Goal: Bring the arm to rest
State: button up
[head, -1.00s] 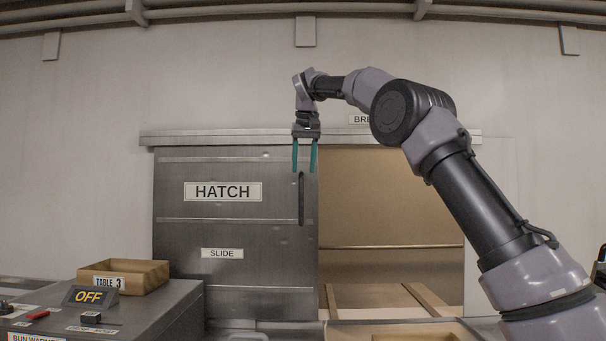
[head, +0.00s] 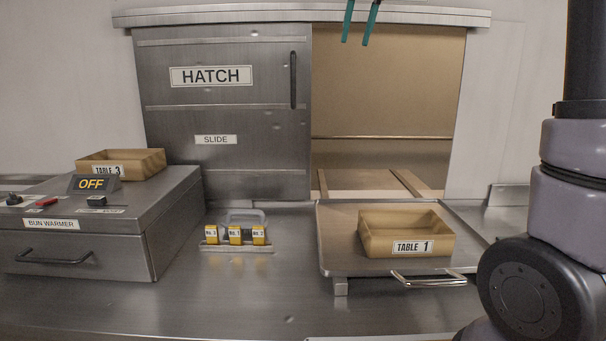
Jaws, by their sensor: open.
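My gripper (head: 358,40) shows at the top of the head view, only its two teal fingers in the picture. The fingers point down, are apart and hold nothing. They hang in front of the upper part of the open hatchway (head: 385,90). The wrist and upper arm are cut off by the top edge. My lower arm links stand along the right edge of the picture.
A steel hatch door (head: 225,125) covers the left of the opening. On the counter (head: 240,300) are a tray (head: 340,262) with a TABLE 1 box (head: 375,240), a rack (head: 235,248) with yellow blocks, and a bun warmer (head: 80,260) reading OFF, with a TABLE 3 box (head: 145,162).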

jog(key=s+d+f+m, duration=0.1)
jog(key=s+d+f, duration=0.3)
jog(key=s+f, duration=0.2)
jog(key=s+d+f+m+t, duration=0.1)
jog(key=s+d+f, duration=0.3)
jog(key=s, duration=0.6)
jog(key=s+d+f+m+t, duration=0.1)
jog(key=s+d+f, duration=0.3)
jog(key=s+f, duration=0.4)
jog(key=shift+s+f+m, duration=0.25)
jog(key=shift+f+m, duration=0.15)
jog(key=shift+m, duration=0.5)
